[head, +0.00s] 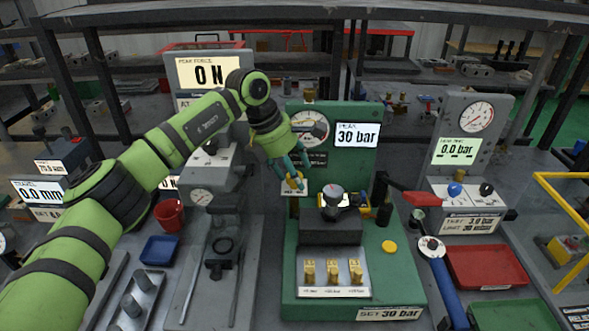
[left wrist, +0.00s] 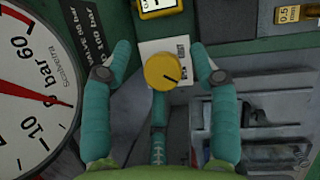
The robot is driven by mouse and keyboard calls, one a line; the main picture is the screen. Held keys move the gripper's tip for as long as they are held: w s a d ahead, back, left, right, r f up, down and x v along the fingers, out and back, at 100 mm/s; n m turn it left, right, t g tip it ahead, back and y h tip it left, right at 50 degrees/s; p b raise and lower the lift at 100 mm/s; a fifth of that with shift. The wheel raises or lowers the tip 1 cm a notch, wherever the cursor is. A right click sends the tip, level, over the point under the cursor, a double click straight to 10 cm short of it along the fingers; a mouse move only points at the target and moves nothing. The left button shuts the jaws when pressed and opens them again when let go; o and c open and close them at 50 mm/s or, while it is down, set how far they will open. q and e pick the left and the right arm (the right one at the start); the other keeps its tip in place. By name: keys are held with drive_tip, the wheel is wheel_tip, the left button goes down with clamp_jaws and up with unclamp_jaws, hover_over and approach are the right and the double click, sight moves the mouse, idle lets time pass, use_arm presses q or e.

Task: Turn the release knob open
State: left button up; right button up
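A round yellow knob (left wrist: 162,71) with a dark pointer line sits in front of a white label in the left wrist view. It is on the green valve test stand (head: 372,110), below the dial gauge (head: 308,127). My left gripper (head: 293,179) is at the stand's front face, and its teal fingers mostly hide the knob in the head view. In the left wrist view the left gripper (left wrist: 161,62) is open, with one finger on each side of the knob and visible gaps between. My right gripper is in neither view.
A pressure display (head: 357,135) reads 30 bar. A dark block (head: 331,232) and several brass pieces on a plate (head: 335,290) stand in front. A red-handled lever (head: 420,199) and blue-handled tool (head: 445,285) are to the right. A grey press (head: 209,180) stands left.

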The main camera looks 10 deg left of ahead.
use_arm(q)
drive_tip(key=v, duration=1.2)
drive_tip(key=shift+r, duration=0.1)
